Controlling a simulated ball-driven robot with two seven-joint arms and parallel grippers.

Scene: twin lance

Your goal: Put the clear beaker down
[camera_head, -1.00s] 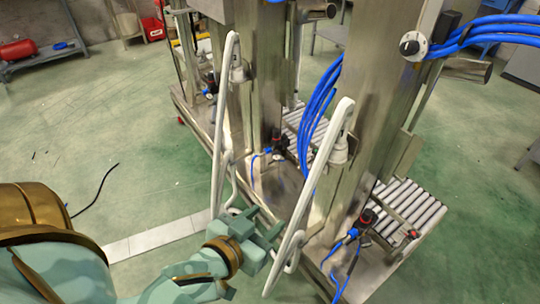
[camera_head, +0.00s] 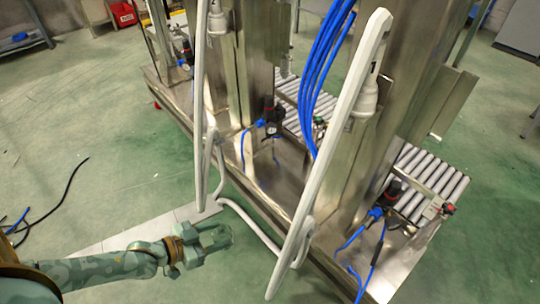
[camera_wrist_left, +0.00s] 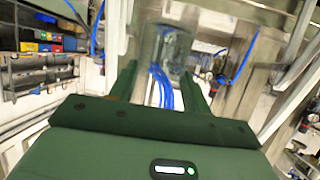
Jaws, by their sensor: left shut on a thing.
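My left gripper (camera_head: 222,240) is in front of the white tubular frames in the head view, low in the picture. Its two green fingers (camera_wrist_left: 160,88) point away from me in the left wrist view. They are shut on the clear beaker (camera_wrist_left: 172,46), a see-through cylinder with a faint rim, and blue hoses show through or behind it. I cannot make out the beaker in the head view. My right gripper is not in view.
A steel machine with white tubular frames (camera_head: 340,140), blue hoses (camera_head: 322,85) and roller conveyors (camera_head: 432,180) fills the middle and right. A dark cable (camera_head: 62,195) lies on the green floor at left. Open floor lies left of the machine.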

